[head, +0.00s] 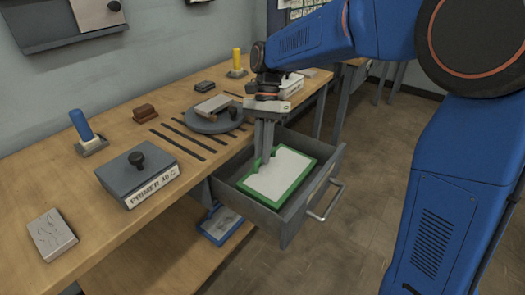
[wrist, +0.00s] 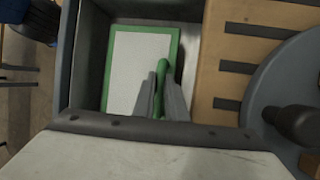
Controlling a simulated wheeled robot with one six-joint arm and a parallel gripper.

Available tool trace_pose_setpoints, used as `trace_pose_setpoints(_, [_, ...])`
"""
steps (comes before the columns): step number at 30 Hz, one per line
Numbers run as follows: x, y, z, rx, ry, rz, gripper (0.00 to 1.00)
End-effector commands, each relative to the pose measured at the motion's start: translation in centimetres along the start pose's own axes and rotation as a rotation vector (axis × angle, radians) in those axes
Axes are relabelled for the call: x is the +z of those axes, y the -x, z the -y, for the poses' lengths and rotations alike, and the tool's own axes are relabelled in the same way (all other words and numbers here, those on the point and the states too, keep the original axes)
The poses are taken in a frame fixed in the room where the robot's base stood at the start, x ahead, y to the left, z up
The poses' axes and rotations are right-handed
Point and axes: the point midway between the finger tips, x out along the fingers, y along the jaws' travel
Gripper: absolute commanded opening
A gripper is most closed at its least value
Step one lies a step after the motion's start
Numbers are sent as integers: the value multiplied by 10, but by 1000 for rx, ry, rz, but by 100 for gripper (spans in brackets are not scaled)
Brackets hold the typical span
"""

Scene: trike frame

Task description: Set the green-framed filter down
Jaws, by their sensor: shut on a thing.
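The green-framed filter (head: 281,178) is a flat white panel with a green rim. It lies flat inside the open drawer (head: 286,223), and it also shows in the wrist view (wrist: 138,70). My gripper (head: 264,155) points down into the drawer and is shut on the green grip at the filter's edge. In the wrist view my fingers (wrist: 164,95) close around that green grip. Whether the filter touches the drawer floor cannot be told.
The wooden workbench (head: 110,235) carries a grey box labelled PRIMER (head: 140,178), a round grey turntable (head: 212,118) and several small blocks. A blue-framed panel (head: 222,225) lies on the lower shelf. The drawer's handle (head: 327,202) sticks out at the front.

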Motion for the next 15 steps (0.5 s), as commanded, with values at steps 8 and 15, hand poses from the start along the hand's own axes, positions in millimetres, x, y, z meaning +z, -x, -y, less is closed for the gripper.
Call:
trace_pose_setpoints(8, [0,-1,0,0,0,0,0])
trace_pose_setpoints(15, [-3,-6,2,-1,0,-1,0])
